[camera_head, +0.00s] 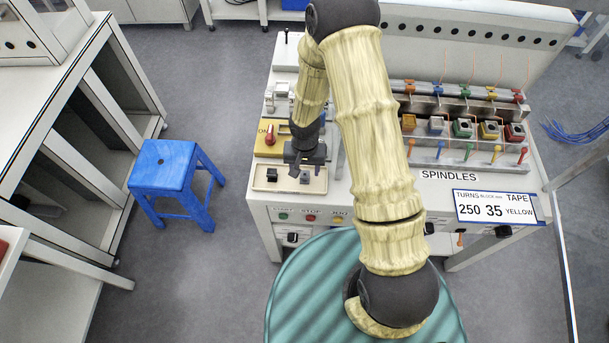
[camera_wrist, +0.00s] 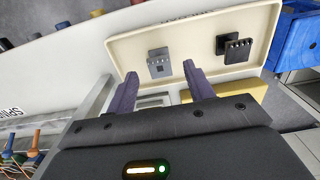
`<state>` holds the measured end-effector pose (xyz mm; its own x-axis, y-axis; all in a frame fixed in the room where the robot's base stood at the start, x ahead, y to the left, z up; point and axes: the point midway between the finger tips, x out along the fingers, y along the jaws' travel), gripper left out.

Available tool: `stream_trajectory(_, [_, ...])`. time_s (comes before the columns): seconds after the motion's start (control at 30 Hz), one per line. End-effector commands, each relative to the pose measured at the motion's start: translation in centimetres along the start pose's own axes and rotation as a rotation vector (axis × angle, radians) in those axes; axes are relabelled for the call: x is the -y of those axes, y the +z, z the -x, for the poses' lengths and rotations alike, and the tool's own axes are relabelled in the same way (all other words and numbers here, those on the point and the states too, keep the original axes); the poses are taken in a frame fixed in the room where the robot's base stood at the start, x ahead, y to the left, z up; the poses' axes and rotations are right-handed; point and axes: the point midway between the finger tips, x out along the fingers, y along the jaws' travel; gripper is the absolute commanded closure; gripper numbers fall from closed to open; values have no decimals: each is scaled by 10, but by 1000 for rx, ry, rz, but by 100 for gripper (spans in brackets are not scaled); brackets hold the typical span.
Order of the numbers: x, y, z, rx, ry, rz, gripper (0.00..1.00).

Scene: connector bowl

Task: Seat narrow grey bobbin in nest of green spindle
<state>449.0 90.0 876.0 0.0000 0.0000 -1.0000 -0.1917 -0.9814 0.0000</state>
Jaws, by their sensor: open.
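The grey bobbin (camera_head: 304,178) sits at the right of a cream tray (camera_head: 287,188). In the wrist view the grey bobbin (camera_wrist: 158,62) has a block with prongs and lies just beyond my fingertips. My gripper (camera_head: 306,160) is over the tray's back edge. In the wrist view my gripper (camera_wrist: 160,70) has its purple fingers apart, with nothing between them, lined up with the grey bobbin. The green spindle (camera_head: 463,128) is in the middle of the spindle row, right of my arm. Its nest is too small to make out.
A black bobbin (camera_head: 272,175) lies left of the grey one in the tray. Blue (camera_head: 436,126), yellow (camera_head: 488,130) and red (camera_head: 514,132) spindles flank the green one. A yellow switch panel (camera_head: 268,142) is behind the tray. My arm crosses the middle of the bench.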

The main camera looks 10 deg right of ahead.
Motion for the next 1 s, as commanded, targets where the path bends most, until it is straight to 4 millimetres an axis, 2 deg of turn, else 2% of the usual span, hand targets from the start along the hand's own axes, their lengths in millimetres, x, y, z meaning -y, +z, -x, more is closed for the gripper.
stream_trajectory(0.2, [0, 0, -26, 2, 1, 2, 47])
stream_trajectory(0.3, [0, 0, -31, 1, 1, 1, 47])
stream_trajectory(0.83, [0, -1, -32, 0, 0, 0, 47])
stream_trajectory(0.87, [0, -1, -32, 0, 0, 0, 51])
stream_trajectory(1.0, [0, -1, -32, 0, 0, 1, 79])
